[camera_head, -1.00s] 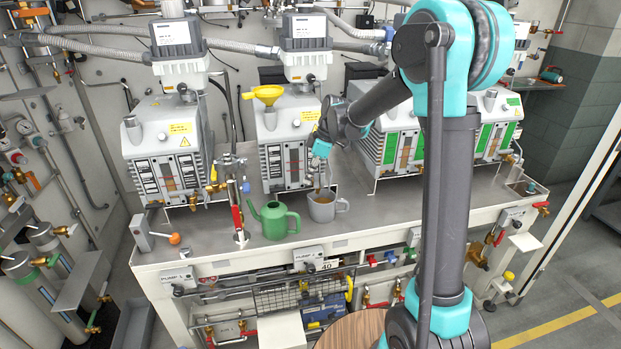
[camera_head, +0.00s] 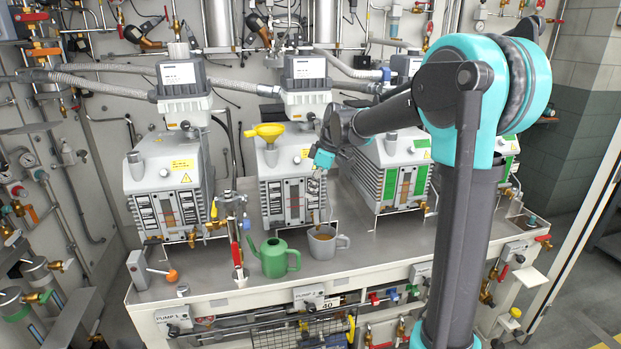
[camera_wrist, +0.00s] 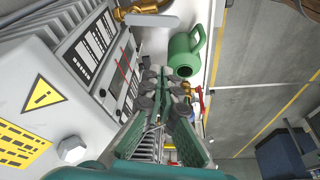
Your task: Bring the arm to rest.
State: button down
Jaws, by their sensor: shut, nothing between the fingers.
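My arm reaches in from the right in the head view. My gripper (camera_head: 316,190) hangs in front of the middle pump (camera_head: 290,187), above the grey jug (camera_head: 322,246). In the wrist view the fingers of my gripper (camera_wrist: 163,85) are together, with nothing seen between them. The grey jug stands on the bench with brown liquid in it. I cannot make it out in the wrist view.
A green watering can (camera_head: 273,257) stands left of the jug; it also shows in the wrist view (camera_wrist: 184,54). A yellow funnel (camera_head: 264,131) sits on the middle pump. More pumps stand left (camera_head: 165,190) and right (camera_head: 392,170) on the metal bench (camera_head: 375,250).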

jog(key=s+d+f+m+t+h, duration=0.2)
jog(key=s+d+f+m, duration=0.6)
jog(key=s+d, duration=0.3)
jog(key=s+d+f+m+t+h, duration=0.1)
jog(key=s+d+f+m, duration=0.7)
jog(key=s+d, duration=0.3)
jog(key=s, duration=0.3)
jog(key=shift+s+d+m+t+h, duration=0.2)
jog(key=shift+s+m+t+h, duration=0.1)
jog(key=shift+m+t+h, duration=0.1)
jog(key=c, duration=2.3)
grip_release()
